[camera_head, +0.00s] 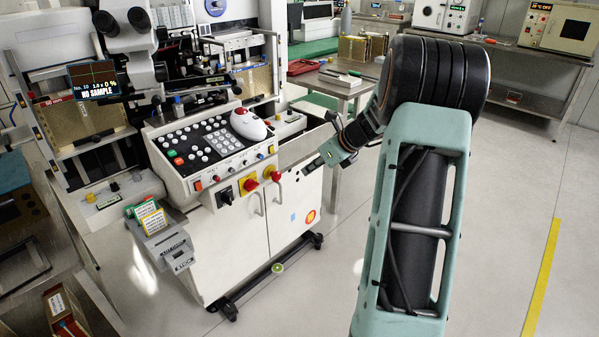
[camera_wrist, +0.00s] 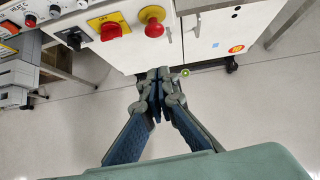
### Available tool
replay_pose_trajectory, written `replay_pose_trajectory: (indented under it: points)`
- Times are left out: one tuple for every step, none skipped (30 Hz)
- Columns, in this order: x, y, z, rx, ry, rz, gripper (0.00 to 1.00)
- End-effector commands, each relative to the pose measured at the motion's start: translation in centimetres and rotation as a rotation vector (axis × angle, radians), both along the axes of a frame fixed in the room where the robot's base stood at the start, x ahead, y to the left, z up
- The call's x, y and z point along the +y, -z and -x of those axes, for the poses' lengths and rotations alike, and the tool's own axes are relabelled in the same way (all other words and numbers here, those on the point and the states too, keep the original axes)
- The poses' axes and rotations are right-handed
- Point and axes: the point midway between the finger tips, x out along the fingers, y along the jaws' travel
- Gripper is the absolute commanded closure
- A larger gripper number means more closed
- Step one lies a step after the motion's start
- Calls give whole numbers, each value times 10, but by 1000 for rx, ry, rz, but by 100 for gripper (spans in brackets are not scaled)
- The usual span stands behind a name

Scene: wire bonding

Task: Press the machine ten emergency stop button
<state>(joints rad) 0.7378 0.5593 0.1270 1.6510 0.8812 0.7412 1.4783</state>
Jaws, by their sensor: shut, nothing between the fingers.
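The wire bonding machine (camera_head: 225,240) stands at the left in the head view. Its emergency stop button (camera_head: 275,175), a red mushroom head on a yellow base, sits at the right end of the front panel. In the wrist view the button (camera_wrist: 154,29) is at the top centre. A red switch on a yellow plate (camera_head: 249,184) is just left of it; it also shows in the wrist view (camera_wrist: 111,31). My gripper (camera_head: 308,168) is shut and empty, to the right of the button and apart from it. Its fingertips (camera_wrist: 158,74) appear below the button in the wrist view.
A black switch (camera_head: 225,196) is on the panel's left. White cabinet doors with handles are below the panel. A metal table (camera_head: 345,85) stands behind my arm. A grey box with cards (camera_head: 160,237) hangs at the left. The floor at the right is clear.

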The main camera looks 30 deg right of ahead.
Motion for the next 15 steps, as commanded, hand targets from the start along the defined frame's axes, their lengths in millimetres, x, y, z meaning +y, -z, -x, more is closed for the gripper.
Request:
replay_pose_trajectory:
  points:
    - [3,10,-5,2,-3,-2,100]
    - [5,14,-8,1,-3,-3,100]
    - [7,20,-14,2,-2,-2,100]
    - [9,26,-17,2,-3,-3,100]
    - [11,31,-22,2,-4,-2,100]
    - [13,37,-27,2,-3,-2,100]
    - [15,42,-31,1,-4,-2,100]
    - [17,47,-35,2,-3,-2,100]
    - [19,54,-40,2,-3,-2,100]
    - [20,58,-45,1,-2,-2,100]
    - [22,63,-48,1,-3,-3,100]
    - [25,68,-53,1,-3,-3,100]
    - [26,70,-57,-1,-3,-1,100]
    - [28,68,-63,-3,-5,1,100]
    - [31,68,-69,-2,-5,1,100]
